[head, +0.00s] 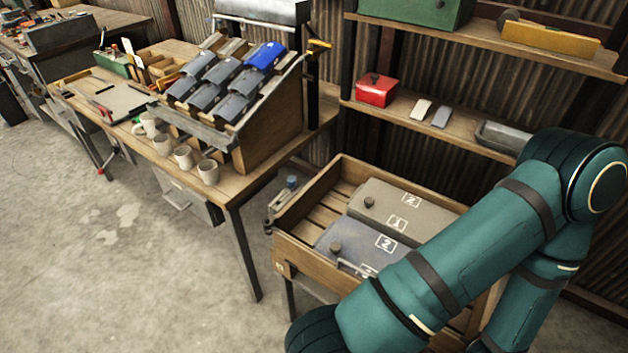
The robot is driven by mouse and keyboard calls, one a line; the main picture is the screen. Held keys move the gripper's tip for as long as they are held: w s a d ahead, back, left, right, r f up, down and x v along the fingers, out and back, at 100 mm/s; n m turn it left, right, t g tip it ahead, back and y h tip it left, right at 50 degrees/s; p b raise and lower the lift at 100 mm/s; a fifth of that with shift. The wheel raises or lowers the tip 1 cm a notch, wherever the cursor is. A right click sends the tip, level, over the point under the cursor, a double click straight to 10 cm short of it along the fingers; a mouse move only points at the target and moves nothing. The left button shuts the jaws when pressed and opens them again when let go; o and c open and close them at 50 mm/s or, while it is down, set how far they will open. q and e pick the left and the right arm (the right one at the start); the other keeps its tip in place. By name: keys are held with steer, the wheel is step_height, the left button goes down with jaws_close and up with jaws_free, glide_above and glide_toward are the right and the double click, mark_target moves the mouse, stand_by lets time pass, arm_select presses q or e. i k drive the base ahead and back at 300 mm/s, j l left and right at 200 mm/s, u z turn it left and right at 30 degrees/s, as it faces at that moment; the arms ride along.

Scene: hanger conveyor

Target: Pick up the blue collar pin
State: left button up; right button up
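A small blue-topped piece (292,182) stands upright on a dark metal fitting (281,203) at the left corner of the wooden crate. It may be the blue collar pin, but it is too small to tell. A larger bright blue block (265,55) lies at the top right of the sloped rack, among several grey-blue ones. Neither of my grippers shows. Part of my teal right arm crosses the lower right and hides part of the crate.
The wooden crate (283,248) holds grey cases marked with numbers. The sloped rack (262,135) and several mugs stand on the workbench (236,196). Shelves behind hold a red box (376,90) and a grey tray (500,135). The concrete floor at left is clear.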

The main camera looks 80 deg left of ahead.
mark_target(292, 179)
steer(key=u, duration=2.9)
steer(key=i+j, duration=0.15)
steer(key=j, duration=0.25)
steer(key=i+j, duration=0.1)
steer(key=j, duration=0.35)
steer(key=i+j, duration=0.15)
steer(key=j, duration=0.25)
